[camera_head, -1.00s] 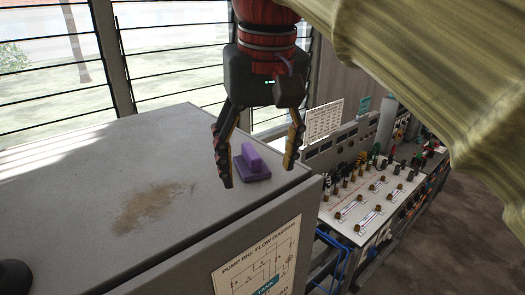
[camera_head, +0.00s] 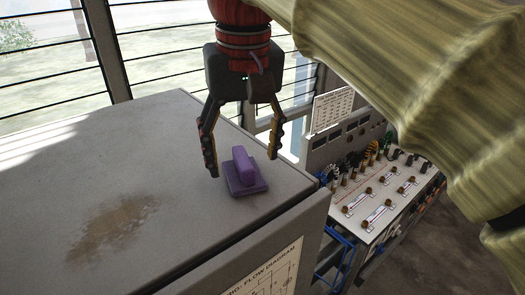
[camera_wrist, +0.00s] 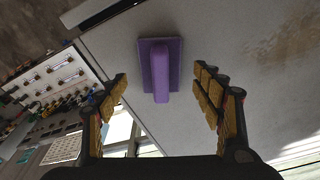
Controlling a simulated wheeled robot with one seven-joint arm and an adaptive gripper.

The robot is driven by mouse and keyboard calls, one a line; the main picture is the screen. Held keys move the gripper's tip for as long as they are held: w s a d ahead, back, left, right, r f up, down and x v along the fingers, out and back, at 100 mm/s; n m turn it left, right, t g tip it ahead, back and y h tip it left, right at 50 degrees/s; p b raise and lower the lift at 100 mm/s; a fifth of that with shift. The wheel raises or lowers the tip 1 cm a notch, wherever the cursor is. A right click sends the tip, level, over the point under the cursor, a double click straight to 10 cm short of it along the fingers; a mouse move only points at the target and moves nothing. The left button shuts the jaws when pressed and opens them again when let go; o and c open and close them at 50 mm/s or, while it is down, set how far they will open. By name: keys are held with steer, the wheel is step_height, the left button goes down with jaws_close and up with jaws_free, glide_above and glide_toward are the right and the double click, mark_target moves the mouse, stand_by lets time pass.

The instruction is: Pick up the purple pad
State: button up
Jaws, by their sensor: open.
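The purple pad (camera_head: 244,172) lies on the grey top of a cabinet (camera_head: 170,150), close to its right edge. It has a flat base with a raised ridge along it. My gripper (camera_head: 243,165) is open and points down, its fingers apart over the far side of the pad. In the wrist view the pad (camera_wrist: 160,68) shows whole, ahead of the open fingertips (camera_wrist: 160,88) and between their lines. I see no finger touching it. Nothing is held.
A brown stain (camera_head: 115,225) marks the cabinet top, which is otherwise bare around the pad. A panel with knobs and cables (camera_head: 385,195) stands lower to the right. Louvred windows (camera_head: 160,60) are behind. A flow diagram sign (camera_head: 265,275) is on the cabinet's side.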

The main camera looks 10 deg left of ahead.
steer(key=shift+w+a+f, duration=0.1)
steer(key=shift+a+f, duration=0.05)
steer(key=shift+f, duration=1.05)
steer(key=c, duration=0.3)
steer(key=c, duration=0.9)
